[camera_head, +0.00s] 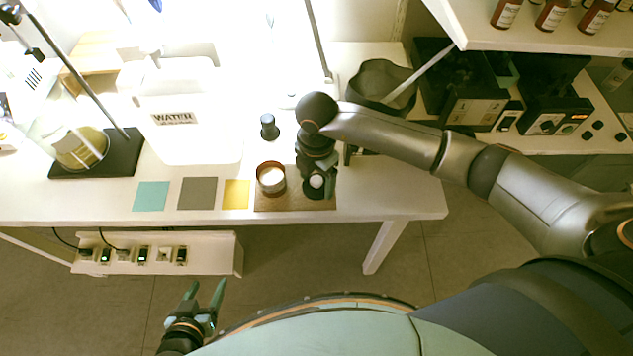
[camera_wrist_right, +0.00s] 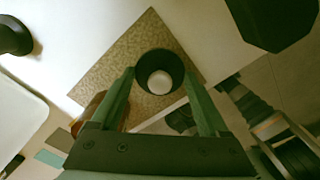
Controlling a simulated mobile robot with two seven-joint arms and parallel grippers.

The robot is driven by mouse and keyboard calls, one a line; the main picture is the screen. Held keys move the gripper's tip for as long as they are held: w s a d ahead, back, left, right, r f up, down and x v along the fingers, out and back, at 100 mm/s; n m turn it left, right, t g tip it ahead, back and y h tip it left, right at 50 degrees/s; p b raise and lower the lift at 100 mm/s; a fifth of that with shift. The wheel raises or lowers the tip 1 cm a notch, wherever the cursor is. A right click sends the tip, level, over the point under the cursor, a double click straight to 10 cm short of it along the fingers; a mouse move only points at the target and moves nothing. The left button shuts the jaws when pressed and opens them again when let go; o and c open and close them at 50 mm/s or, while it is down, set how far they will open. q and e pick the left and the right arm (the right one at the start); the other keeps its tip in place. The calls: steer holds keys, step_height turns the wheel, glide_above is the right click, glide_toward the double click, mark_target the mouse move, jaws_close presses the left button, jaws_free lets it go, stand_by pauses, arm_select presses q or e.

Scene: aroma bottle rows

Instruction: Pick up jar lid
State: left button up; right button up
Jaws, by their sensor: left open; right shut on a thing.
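My right gripper (camera_head: 316,183) reaches down over a brown mat (camera_head: 290,203). It is shut on a dark round cup-like piece with a pale round centre, seen between its fingers in the right wrist view (camera_wrist_right: 160,88). I cannot tell for sure whether this piece is the jar lid. An open amber jar (camera_head: 271,180) with pale contents stands on the mat, just left of the right gripper. In the right wrist view the jar (camera_wrist_right: 88,112) is partly hidden behind a finger. My left gripper (camera_head: 205,292) is open and empty, in front of and below the table edge.
A small dark object (camera_head: 269,127) stands behind the mat. A white bin (camera_head: 195,145) marked WATER stands to the left. Teal, grey and yellow squares (camera_head: 236,194) lie left of the mat. A dark bowl (camera_head: 378,82) stands behind the right arm. The front right tabletop (camera_head: 400,197) is clear.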

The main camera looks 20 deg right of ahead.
steer(key=shift+r, duration=0.1)
steer(key=shift+r, duration=0.6)
steer(key=s+a+r+p, duration=0.1)
steer(key=s+a+r, duration=0.85)
steer(key=r, duration=0.25)
steer(key=w+p, duration=0.3)
steer(key=w, duration=0.9)
steer(key=f+b, duration=0.1)
steer(key=f, duration=0.1)
steer(key=f+b, duration=0.3)
steer(key=f, duration=0.1)
steer(key=shift+w+d+f, duration=0.3)
